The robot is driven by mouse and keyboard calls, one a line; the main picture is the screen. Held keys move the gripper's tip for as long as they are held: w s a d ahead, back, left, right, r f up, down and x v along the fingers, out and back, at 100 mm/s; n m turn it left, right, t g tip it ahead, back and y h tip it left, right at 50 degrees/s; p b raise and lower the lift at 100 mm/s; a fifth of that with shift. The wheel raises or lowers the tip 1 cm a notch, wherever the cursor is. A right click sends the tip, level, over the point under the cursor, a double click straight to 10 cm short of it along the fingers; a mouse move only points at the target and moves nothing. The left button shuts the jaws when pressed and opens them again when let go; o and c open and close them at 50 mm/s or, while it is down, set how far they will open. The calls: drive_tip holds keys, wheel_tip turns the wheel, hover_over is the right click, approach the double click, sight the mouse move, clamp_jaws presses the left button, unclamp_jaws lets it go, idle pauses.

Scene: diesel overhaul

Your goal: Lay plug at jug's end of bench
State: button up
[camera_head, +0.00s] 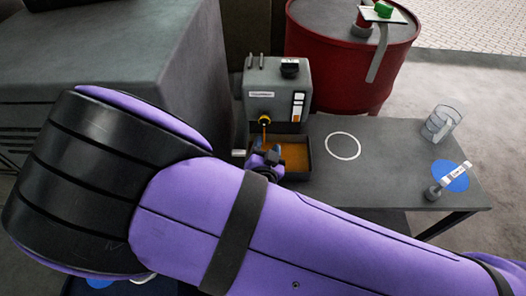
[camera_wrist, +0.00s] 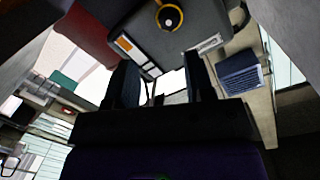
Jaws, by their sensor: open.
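The grey tank (camera_head: 278,88) stands at the back of the bench (camera_head: 385,165). A yellow-ringed port (camera_head: 264,120) is low on its front, with a thin orange streak below it. The port also shows at the top of the wrist view (camera_wrist: 169,16); its centre is dark with a pale spot. My gripper (camera_head: 267,157) is open just below and in front of the port, partly hidden by my arm. I see nothing between its fingers (camera_wrist: 162,85). A dark knob-like piece (camera_head: 433,192), possibly the plug, is beside a white tag at the bench's right end. The clear jug (camera_head: 440,123) stands behind it.
A tray (camera_head: 304,174) with orange-brown liquid sits below the port. A white ring (camera_head: 343,146) marks the bench's middle; a blue disc (camera_head: 451,177) lies at its right end. A red drum (camera_head: 340,45) stands behind. The bench between ring and disc is clear.

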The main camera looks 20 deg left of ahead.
sight(264, 124)
drive_tip(key=shift+n+t+y, duration=0.3)
drive_tip(key=shift+t+y, duration=0.1)
drive_tip(key=shift+y, duration=0.2)
drive_tip(key=shift+a+f+x, duration=0.1)
drive_tip(key=shift+a+x, duration=0.05)
drive_tip(key=shift+x, duration=1.15)
drive_tip(key=shift+a+f+x, duration=0.1)
drive_tip(key=shift+x, duration=1.2)
drive_tip(key=shift+a+f+x, duration=0.1)
drive_tip(key=shift+a+x, duration=0.05)
drive_tip(key=shift+x, duration=1.1)
drive_tip(key=shift+s, duration=0.1)
clamp_jaws()
